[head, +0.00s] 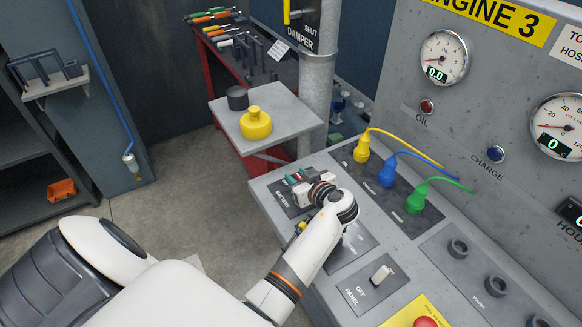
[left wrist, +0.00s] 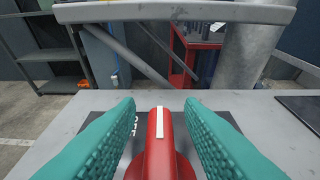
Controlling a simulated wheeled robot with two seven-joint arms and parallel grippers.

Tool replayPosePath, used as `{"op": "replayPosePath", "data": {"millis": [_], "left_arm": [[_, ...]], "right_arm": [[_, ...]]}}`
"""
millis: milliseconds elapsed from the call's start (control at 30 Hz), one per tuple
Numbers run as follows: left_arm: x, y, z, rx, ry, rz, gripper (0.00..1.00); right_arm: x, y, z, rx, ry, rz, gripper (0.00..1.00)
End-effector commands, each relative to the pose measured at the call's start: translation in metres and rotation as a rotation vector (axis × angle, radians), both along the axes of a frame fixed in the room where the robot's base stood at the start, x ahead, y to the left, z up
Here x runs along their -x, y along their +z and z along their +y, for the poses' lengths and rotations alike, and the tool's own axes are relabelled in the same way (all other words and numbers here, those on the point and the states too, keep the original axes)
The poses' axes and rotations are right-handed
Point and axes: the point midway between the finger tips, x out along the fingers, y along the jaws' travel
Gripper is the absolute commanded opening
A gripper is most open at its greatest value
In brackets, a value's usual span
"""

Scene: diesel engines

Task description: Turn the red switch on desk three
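The red switch (left wrist: 160,145) stands on a dark plate on the desk, with a white stripe along its top. In the left wrist view it is between the teal fingers of my left gripper (left wrist: 160,125). The gripper is open, with a gap on each side of the handle's upper part. An OFF label (left wrist: 133,128) shows on the plate to the left. In the head view my left gripper (head: 299,177) is over the BATTERY plate (head: 282,200) on the panel marked ENGINE 3, and the wrist mostly hides the switch. My right gripper is not in view.
Yellow (head: 362,147), blue (head: 388,172) and green (head: 416,198) plugs with cables stand right of the gripper. A PANEL switch (head: 381,274) is nearer. A small table with a yellow can (head: 255,124) and a grey post (head: 316,90) stand behind the desk.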

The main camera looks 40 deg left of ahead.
Motion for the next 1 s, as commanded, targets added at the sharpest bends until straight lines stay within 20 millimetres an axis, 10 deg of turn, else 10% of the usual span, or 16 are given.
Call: {"op": "replayPosePath", "data": {"millis": [367,600,1000], "left_arm": [[0.0012,-0.0019,-0.0022,0.001,0.001,0.000,0.35],[0.0010,-0.0017,-0.0020,0.001,0.001,0.000,0.00],[0.0008,-0.0018,-0.0017,0.000,-0.057,0.000,0.00]], "right_arm": [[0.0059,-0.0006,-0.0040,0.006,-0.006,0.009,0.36],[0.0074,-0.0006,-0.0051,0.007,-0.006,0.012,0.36],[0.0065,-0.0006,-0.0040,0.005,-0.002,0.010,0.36]]}}
